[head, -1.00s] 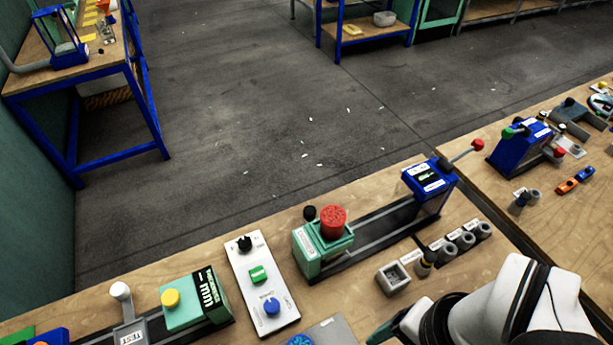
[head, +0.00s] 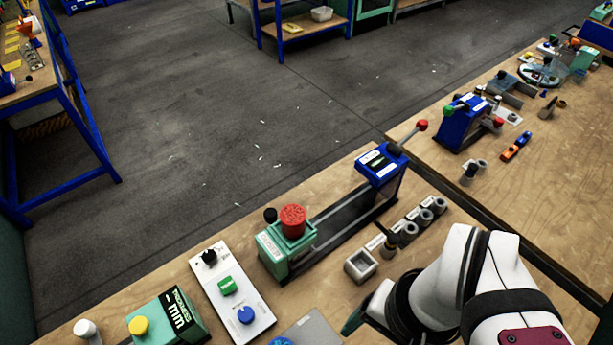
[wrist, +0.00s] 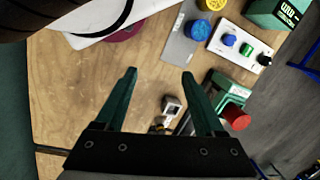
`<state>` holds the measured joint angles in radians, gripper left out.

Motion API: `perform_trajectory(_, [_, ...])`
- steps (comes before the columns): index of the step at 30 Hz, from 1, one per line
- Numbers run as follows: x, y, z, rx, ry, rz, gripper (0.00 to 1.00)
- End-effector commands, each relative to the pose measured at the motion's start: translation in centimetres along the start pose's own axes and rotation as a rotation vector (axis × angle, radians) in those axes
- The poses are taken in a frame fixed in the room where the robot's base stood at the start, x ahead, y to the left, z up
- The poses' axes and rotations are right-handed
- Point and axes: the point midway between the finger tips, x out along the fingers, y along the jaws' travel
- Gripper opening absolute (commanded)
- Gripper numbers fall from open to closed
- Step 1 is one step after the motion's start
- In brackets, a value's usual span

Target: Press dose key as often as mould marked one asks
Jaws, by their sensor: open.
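My gripper (wrist: 159,73) is open and empty above bare wood in the wrist view; its dark green finger shows partly beside my arm in the head view. A row of grey cylindrical moulds (head: 426,214) with small white labels stands right of the red-button press; I cannot read which is marked one. Candidate keys are a red button (head: 292,220) on a green box, a blue button (wrist: 197,31) on a grey plate, and a yellow button (head: 139,326) on a green display box. No label here clearly names the dose key.
A white panel (head: 232,297) carries black, green and blue controls. A grey square cup (head: 361,265) stands near the moulds. A rail runs from the green box to a blue press head (head: 381,165). A second blue press (head: 462,122) stands farther right. Bare wood lies right of the moulds.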

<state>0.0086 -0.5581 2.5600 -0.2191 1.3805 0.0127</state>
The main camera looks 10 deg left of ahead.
Motion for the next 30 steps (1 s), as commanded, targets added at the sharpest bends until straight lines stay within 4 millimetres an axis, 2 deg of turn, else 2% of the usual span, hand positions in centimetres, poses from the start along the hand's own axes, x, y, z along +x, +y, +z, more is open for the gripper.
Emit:
perform_trajectory(9, [0.00, 0.00, 0.00, 0.000, 0.000, 0.000, 0.69])
perform_trajectory(18, [0.00, 0.00, 0.00, 0.000, 0.000, 0.000, 0.15])
perform_trajectory(21, [0.00, 0.00, 0.00, 0.000, 0.000, 0.000, 0.00])
perform_trajectory(30, [0.00, 0.00, 0.00, 0.000, 0.000, 0.000, 0.00])
